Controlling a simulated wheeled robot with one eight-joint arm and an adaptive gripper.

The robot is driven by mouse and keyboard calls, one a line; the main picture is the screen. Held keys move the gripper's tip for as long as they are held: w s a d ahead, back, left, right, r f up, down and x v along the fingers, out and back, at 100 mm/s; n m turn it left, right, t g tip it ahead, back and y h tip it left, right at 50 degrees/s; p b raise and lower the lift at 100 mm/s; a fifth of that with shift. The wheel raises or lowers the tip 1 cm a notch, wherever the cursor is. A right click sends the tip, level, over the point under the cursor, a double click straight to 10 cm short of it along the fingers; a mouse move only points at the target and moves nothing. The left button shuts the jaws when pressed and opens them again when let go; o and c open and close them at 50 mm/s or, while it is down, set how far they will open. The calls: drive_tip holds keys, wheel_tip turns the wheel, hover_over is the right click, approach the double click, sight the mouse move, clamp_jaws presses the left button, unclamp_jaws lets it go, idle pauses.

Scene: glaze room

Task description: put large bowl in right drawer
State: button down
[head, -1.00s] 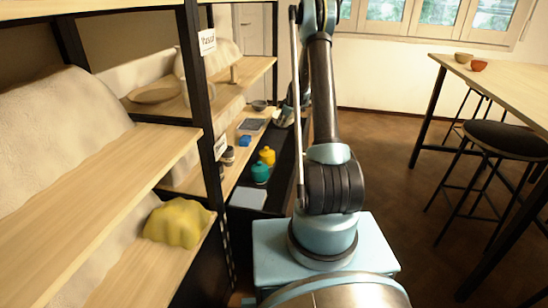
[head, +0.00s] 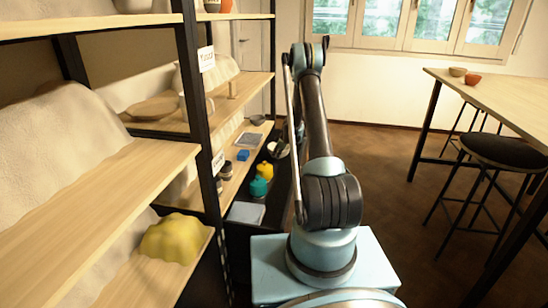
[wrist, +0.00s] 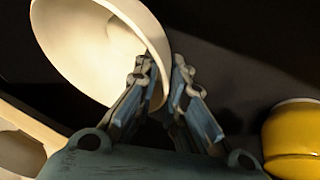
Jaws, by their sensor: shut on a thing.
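A large cream bowl (wrist: 85,45) is tilted in the upper left of the wrist view, its wall running in between my fingers. My gripper (wrist: 162,68) is shut on the bowl's rim. Below it is a dark surface, seemingly the inside of the open black drawer (head: 238,240) at the foot of the shelf in the head view. I cannot tell whether the bowl touches the drawer floor. In the head view my arm hides most of the gripper and bowl.
A yellow jar (head: 265,171) and a teal jar (head: 259,187) stand by the shelf; the yellow jar (wrist: 292,140) is right of my gripper in the wrist view. A shelf unit (head: 110,180) with a yellow lump (head: 175,240) is left. A table (head: 500,100) and stool (head: 505,150) stand right.

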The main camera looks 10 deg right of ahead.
drive_tip(key=shift+w+a, duration=0.5)
drive_tip(key=shift+w, duration=0.2)
drive_tip(key=shift+w+f, duration=0.15)
drive_tip(key=shift+f, duration=0.45)
drive_tip(key=c, duration=1.7)
unclamp_jaws()
drive_tip(key=shift+o, duration=0.2)
